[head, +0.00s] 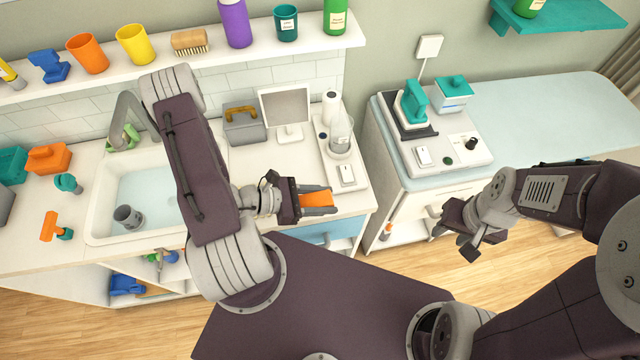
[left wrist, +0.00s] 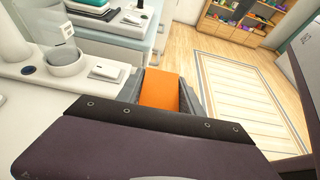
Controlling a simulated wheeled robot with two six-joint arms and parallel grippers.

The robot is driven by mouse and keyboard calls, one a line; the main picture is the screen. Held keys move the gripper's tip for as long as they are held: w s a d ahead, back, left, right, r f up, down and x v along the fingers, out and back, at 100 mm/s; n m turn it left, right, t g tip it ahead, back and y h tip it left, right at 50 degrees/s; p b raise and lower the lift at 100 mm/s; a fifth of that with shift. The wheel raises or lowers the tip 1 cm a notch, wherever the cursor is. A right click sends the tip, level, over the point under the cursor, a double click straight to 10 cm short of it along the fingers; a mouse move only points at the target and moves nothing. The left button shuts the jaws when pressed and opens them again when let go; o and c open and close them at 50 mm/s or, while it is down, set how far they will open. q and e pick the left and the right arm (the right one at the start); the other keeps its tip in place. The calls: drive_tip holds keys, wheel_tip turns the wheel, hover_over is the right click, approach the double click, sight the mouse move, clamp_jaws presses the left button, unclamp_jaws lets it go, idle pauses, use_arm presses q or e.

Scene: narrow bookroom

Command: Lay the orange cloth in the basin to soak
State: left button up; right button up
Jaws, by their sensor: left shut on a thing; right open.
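The orange cloth (head: 316,199) is a small flat piece between the fingers of my left gripper (head: 318,200). It also shows in the left wrist view (left wrist: 160,92), between the two grey fingers. My left gripper is shut on it, near the front edge of the counter and to the right of the basin. The white basin (head: 101,214) is set in the counter at left and holds pale blue water and a grey cup (head: 127,216). My left arm hides the basin's right part. My right gripper (head: 466,240) is open and empty, in front of the right-hand cabinet.
A grey faucet (head: 128,110) stands behind the basin. A grey toolbox (head: 243,126), a white screen (head: 285,105) and a tray with a glass jar (head: 340,135) stand on the counter. Orange and teal items (head: 50,226) lie left of the basin. A shelf of cups and bottles runs above.

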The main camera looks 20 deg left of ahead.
use_arm(q)
drive_tip(key=shift+s+d+r, duration=0.1)
drive_tip(key=shift+s+d, duration=0.1)
idle(0.3)
drive_tip(key=shift+w+a+f+b, duration=0.35)
drive_tip(key=shift+w+a+b, duration=0.1)
drive_tip(key=shift+w+a, duration=0.1)
drive_tip(key=shift+w+a+f+b, duration=0.3)
drive_tip(key=shift+w+a+b, duration=0.1)
drive_tip(key=shift+w+a, duration=0.15)
drive_tip(key=w+a+r+b, duration=0.1)
drive_tip(key=w+a, duration=0.3)
drive_tip(key=w, duration=0.1)
drive_tip(key=shift+w+a+r+n+t+y, duration=0.2)
drive_tip(key=shift+a+r+n+t+y, duration=0.1)
drive_tip(key=shift+r+n+t, duration=0.1)
